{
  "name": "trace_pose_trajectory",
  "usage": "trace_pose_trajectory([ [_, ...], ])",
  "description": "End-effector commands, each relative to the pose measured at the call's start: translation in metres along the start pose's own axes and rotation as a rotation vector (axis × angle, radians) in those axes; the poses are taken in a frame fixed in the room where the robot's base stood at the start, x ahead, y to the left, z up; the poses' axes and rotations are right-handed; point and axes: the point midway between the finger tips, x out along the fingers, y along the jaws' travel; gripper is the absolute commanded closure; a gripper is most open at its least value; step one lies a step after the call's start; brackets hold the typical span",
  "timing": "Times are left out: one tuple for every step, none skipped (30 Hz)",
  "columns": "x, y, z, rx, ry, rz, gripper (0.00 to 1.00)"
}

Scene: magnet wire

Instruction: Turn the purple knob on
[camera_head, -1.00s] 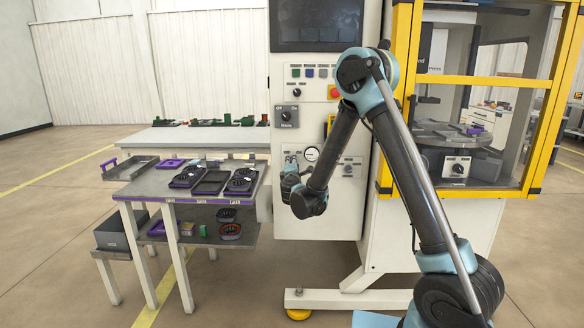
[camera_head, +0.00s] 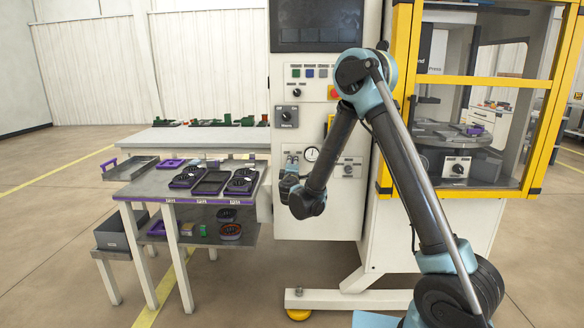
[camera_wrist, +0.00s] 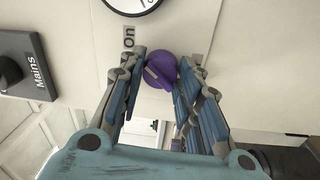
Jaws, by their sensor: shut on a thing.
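The purple knob (camera_wrist: 160,71) sits on the pale panel in the wrist view, with a raised ridge across its face that lies at a slant. An "On" label (camera_wrist: 129,38) is on the panel to its upper left. My gripper (camera_wrist: 160,66) has one finger on each side of the knob and is shut on it. The fingers cover parts of the panel around the knob. In the head view my gripper (camera_head: 290,164) is at the cabinet's lower panel and hides the knob.
A round gauge (camera_wrist: 132,3) is above the knob. A black Mains switch (camera_wrist: 25,68) is at the left; it also shows in the head view (camera_head: 287,117). Another switch (camera_head: 348,169) is to the right. A yellow-framed press enclosure (camera_head: 400,100) and a parts table (camera_head: 150,188) flank the cabinet.

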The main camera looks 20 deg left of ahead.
Motion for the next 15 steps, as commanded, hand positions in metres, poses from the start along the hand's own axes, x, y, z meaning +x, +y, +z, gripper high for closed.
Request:
trace_pose_trajectory([
  [-0.0001,-0.0013,0.0013,0.004,-0.002,-0.002,0.92],
  [-0.0001,-0.0013,0.0013,0.004,-0.002,-0.002,0.92],
  [-0.0001,-0.0013,0.0013,0.004,-0.002,-0.002,0.66],
  [0.0000,-0.0013,0.0014,0.004,-0.002,-0.003,0.59],
  [0.0000,-0.0013,0.0014,0.004,-0.002,-0.002,0.53],
  [0.0000,-0.0011,0.0012,0.003,-0.002,-0.002,0.48],
  [0.0000,-0.0010,0.0011,0.003,-0.002,-0.002,0.48],
  [0.0000,-0.0008,0.0010,0.002,-0.002,-0.002,0.48],
  [0.0000,-0.0007,0.0009,0.002,-0.002,-0.001,0.48],
  [0.0000,-0.0006,0.0009,0.002,-0.001,-0.001,0.48],
  [0.0000,-0.0005,0.0008,0.001,-0.001,-0.001,0.48],
  [0.0000,-0.0005,0.0007,0.001,-0.001,-0.001,0.48],
  [0.0000,-0.0004,0.0007,0.001,-0.001,-0.001,0.48],
  [0.0000,-0.0003,0.0006,0.001,-0.001,-0.001,0.48],
  [-0.0003,-0.0003,0.0005,0.000,-0.001,-0.001,0.48],
])
